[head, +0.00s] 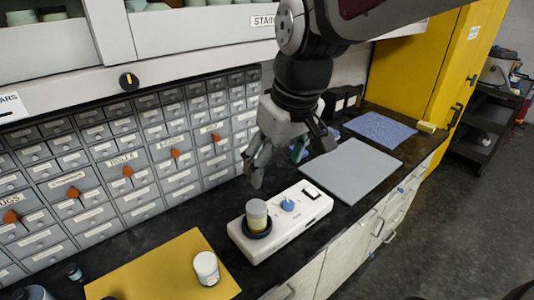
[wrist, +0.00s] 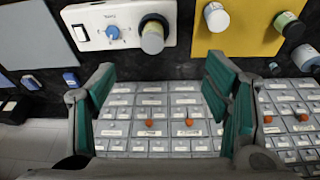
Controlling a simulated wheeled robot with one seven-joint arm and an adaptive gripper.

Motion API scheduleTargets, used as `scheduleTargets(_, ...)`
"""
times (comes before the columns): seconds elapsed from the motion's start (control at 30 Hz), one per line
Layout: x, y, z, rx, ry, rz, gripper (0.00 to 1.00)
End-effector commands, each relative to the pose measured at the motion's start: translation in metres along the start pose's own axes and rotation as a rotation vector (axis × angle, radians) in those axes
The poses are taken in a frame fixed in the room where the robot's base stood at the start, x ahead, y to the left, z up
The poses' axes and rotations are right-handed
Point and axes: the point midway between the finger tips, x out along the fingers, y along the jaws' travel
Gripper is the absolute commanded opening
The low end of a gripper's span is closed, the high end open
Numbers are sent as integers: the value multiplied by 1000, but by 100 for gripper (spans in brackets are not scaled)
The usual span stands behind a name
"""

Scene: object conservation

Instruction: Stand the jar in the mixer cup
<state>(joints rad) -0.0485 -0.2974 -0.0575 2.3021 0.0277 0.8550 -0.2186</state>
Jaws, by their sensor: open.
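A cream-yellow jar (head: 257,214) with a grey lid stands in the black mixer cup (head: 262,234) at the left end of the white mixer (head: 298,225). It looks upright. The wrist view also shows the jar (wrist: 152,38), with the dark rim of the cup (wrist: 155,18) around it, on the mixer (wrist: 110,12) with its blue knob. My gripper (head: 279,162) is open and empty, above and behind the mixer, apart from the jar. In the wrist view its two teal-padded fingers (wrist: 160,78) are spread wide with nothing between them.
A white jar (head: 206,268) stands on the yellow mat (head: 165,268), left of the mixer. Small dark-labelled containers (head: 73,271) sit near the left edge. A grey mat (head: 351,169) lies right of the mixer. Small-drawer cabinets (head: 130,160) line the back of the black counter.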

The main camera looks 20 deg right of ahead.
Motion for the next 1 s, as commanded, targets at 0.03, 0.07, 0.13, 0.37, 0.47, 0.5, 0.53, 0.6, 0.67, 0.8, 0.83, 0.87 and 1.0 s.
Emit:
scheduleTargets(0.03, -14, -2, 12, 24, 36, 8, 70)
scheduleTargets(0.07, -20, -4, 19, 40, 53, 12, 70)
scheduleTargets(0.13, -33, -7, 34, 74, 92, 22, 70)
scheduleTargets(0.37, -55, -14, 73, 159, 182, 48, 70)
scheduleTargets(0.47, -58, -16, 81, 178, 200, 54, 70)
scheduleTargets(0.5, -58, -16, 83, 182, 204, 55, 70)
scheduleTargets(0.53, -58, -16, 84, 184, 205, 55, 70)
scheduleTargets(0.6, -58, -16, 84, 187, 206, 56, 70)
scheduleTargets(0.67, -58, -16, 84, 187, 206, 56, 70)
scheduleTargets(0.8, -58, -16, 84, 186, 206, 55, 70)
scheduleTargets(0.83, -59, -16, 84, 186, 206, 55, 70)
scheduleTargets(0.87, -59, -16, 84, 186, 206, 55, 70)
scheduleTargets(1.0, -59, -16, 84, 185, 206, 55, 70)
